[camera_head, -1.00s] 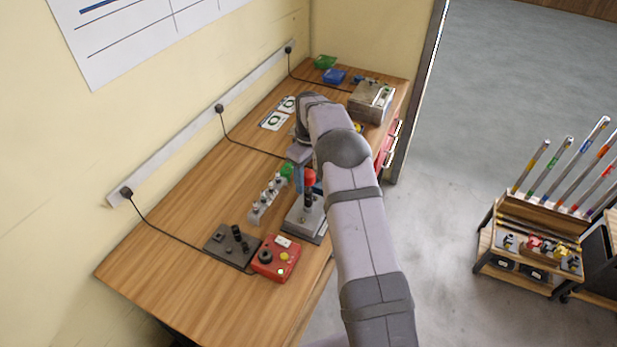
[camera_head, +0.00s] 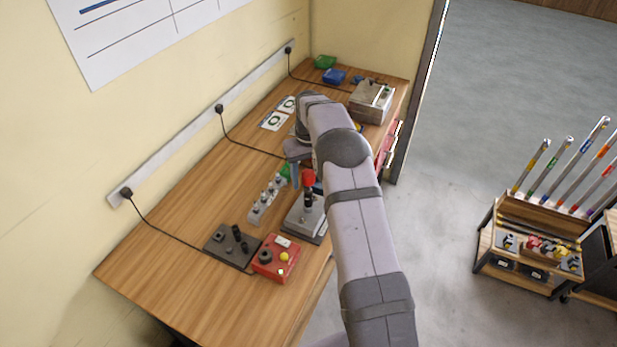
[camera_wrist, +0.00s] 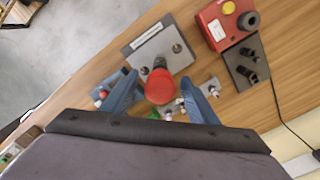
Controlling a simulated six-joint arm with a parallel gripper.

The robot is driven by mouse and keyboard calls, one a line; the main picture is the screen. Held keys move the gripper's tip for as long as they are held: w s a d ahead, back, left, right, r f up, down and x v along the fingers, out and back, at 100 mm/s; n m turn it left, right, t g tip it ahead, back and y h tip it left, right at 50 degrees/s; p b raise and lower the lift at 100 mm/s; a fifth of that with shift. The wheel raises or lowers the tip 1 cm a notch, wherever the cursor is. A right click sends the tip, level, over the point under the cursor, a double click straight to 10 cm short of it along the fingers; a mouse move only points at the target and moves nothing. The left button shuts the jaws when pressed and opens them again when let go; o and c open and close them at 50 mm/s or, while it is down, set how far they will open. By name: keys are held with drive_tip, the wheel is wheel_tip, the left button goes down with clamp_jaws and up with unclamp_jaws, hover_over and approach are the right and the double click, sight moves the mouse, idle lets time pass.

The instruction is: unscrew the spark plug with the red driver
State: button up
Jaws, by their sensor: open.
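The red driver (camera_head: 308,179) stands upright on a grey metal block (camera_head: 304,222) near the front edge of the bench. In the wrist view its round red top (camera_wrist: 160,87) shows between my two blue fingers. My gripper (camera_wrist: 158,78) is open around the driver handle, with a gap on both sides. In the head view only part of my gripper (camera_head: 297,165) shows, beside the driver. The grey plate (camera_wrist: 163,42) carries a small dark round fitting (camera_wrist: 177,47) next to the driver. I cannot make out a spark plug under the driver.
A grey rack (camera_head: 267,200) with several small plug-like parts stands left of the block. A red box (camera_head: 276,259) with a yellow button and a black fixture (camera_head: 232,246) sit nearer on the bench. A metal box (camera_head: 371,101) stands at the far end.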

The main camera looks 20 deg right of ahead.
drive_tip(key=shift+c, duration=0.6)
clamp_jaws()
drive_tip(key=n, duration=0.6)
drive_tip(key=shift+f+n, duration=0.1)
drive_tip(key=shift+n, duration=2.4)
drive_tip(key=c, duration=0.7)
unclamp_jaws()
drive_tip(key=shift+s, duration=0.1)
drive_tip(key=shift+c, duration=0.2)
clamp_jaws()
